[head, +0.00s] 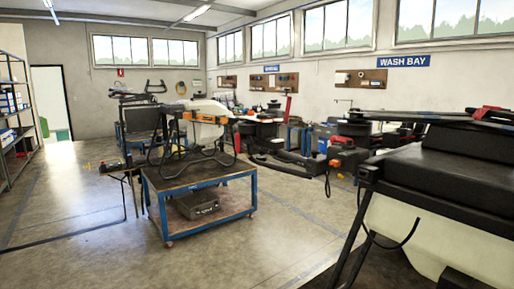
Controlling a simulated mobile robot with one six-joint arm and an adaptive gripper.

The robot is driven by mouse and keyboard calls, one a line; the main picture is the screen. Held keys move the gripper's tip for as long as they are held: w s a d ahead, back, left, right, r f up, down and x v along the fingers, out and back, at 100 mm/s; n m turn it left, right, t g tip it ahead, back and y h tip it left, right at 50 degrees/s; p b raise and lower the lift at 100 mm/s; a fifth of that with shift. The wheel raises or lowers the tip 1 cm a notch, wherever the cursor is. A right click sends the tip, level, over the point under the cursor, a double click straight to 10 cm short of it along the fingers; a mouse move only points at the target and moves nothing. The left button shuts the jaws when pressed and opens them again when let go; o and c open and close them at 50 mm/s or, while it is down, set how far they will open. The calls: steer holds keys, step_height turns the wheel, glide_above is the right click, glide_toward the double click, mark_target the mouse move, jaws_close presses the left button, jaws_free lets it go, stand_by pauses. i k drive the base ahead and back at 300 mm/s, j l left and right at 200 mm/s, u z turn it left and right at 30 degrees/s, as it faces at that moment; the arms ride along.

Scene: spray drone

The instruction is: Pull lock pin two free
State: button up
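No lock pin can be made out in the head view; any pin is too small or hidden. A large spray drone (445,165) with dark arms and a white tank (395,225) fills the right foreground, cut off by the frame edge. A red part (490,112) sits on top of it. Another drone with a white tank (204,120) and an orange bar stands on a blue-framed cart (208,180) in the middle. My gripper is not in view.
A grey case (197,204) lies on the cart's lower shelf. A small stand (125,170) is left of the cart. More machines line the right wall under the WASH BAY sign (404,61). Shelving (12,120) is at far left. The floor in front is clear.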

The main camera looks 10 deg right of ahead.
mark_target(314, 152)
steer(key=i+j+z, duration=0.2)
steer(key=i, duration=0.3)
steer(key=i+j+z, duration=0.25)
steer(key=i, duration=0.25)
